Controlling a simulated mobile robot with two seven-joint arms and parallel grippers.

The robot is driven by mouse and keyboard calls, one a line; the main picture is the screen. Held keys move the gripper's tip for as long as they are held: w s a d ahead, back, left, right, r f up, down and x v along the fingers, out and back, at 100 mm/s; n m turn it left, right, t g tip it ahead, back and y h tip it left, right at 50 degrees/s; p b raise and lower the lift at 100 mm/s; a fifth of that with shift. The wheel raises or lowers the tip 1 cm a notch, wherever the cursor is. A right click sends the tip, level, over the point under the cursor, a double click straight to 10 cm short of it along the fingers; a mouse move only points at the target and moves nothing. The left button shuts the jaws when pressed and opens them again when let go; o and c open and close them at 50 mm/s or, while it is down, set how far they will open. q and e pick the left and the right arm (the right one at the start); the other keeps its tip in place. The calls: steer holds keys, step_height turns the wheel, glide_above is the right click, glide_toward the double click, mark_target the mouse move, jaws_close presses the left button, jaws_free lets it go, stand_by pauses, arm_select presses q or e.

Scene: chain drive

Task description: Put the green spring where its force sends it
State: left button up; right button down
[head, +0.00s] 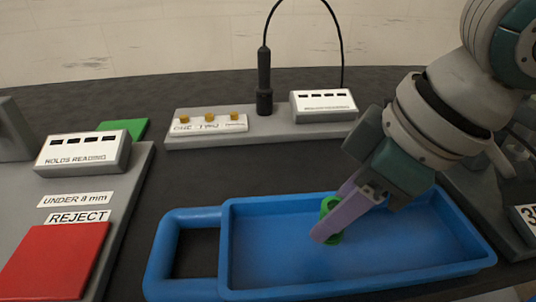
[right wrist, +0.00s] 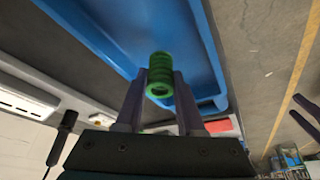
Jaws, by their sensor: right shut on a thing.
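The green spring (head: 331,212) is between the purple fingers of my right gripper (head: 338,212), which is shut on it. They are over the inside of the blue tray (head: 270,265); I cannot tell whether the spring touches the tray floor. In the right wrist view the spring (right wrist: 160,82) sits between the fingertips, its coils and open end showing. The red pad (head: 55,262) has a "REJECT" label (head: 78,217) and an "UNDER 8 mm" label (head: 75,199) behind it. A green pad (head: 123,128) lies farther back, partly hidden by the "HOLDS READING" box (head: 83,151). My left gripper is not in the head view.
A grey plinth (head: 275,130) at the back holds a black upright probe (head: 264,80) with a cable, a display box (head: 323,105) and a white plate with three yellow knobs (head: 208,123). Another station (head: 490,215) stands at the right edge. Dark table shows between tray and plinth.

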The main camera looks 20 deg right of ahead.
steer(key=shift+f, duration=1.2)
steer(key=shift+f, duration=0.2)
steer(key=c, duration=0.5)
jaws_free()
steer(key=shift+r, duration=0.1)
